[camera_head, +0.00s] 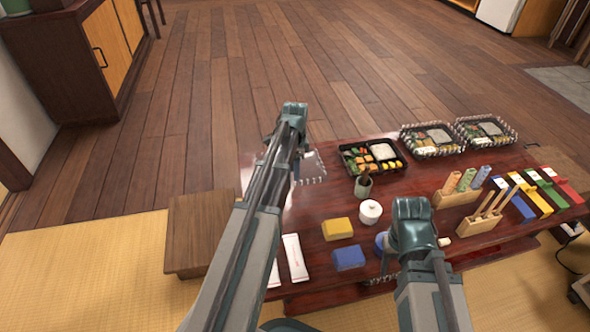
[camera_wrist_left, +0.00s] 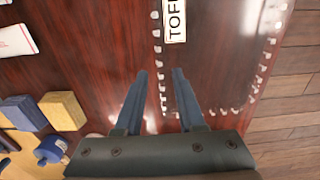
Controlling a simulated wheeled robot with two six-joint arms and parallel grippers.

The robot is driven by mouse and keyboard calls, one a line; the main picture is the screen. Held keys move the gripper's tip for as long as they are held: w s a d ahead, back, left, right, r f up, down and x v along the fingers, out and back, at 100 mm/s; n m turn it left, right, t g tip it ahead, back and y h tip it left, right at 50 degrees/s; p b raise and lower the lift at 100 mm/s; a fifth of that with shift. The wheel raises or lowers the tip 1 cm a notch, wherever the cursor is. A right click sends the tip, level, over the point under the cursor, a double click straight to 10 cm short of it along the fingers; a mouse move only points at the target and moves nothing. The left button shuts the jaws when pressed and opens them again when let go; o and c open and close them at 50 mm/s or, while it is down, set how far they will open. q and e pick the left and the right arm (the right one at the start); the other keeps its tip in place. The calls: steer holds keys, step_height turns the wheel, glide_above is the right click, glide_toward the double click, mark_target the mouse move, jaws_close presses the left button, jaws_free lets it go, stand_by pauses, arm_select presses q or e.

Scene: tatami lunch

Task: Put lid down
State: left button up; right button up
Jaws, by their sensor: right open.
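A clear lid with a pale crimped rim (camera_head: 312,168) is at the table's far left corner, partly hidden behind my left arm. In the left wrist view the lid (camera_wrist_left: 264,62) is see-through and carries a white label starting "TOF". My left gripper (camera_head: 294,160) is at the lid. In the wrist view its two fingers (camera_wrist_left: 160,72) are apart, one on each side of the lid's near edge, with a visible gap. My right gripper (camera_head: 412,245) is open near the front of the table, above a round blue object (camera_head: 382,242); its fingertips are mostly hidden.
A black bento tray with food (camera_head: 372,155) and two lidded bentos (camera_head: 433,139) (camera_head: 487,132) stand along the back. Wooden holders (camera_head: 460,195) stand right.

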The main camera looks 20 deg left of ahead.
arm_select(q)
step_height(320, 180, up, 8)
steer(key=p, duration=0.7)
steer(key=s+d+n+y, duration=0.1)
steer(key=s+d+n, duration=0.5)
steer(key=s+d, duration=1.5)
steer(key=d, duration=0.4)
steer(key=shift+s+n, duration=0.3)
steer(key=shift+s, duration=0.05)
steer(key=shift+d+r, duration=0.1)
step_height(320, 180, up, 39)
steer(key=p, duration=3.8)
steer(key=shift+f, duration=0.2)
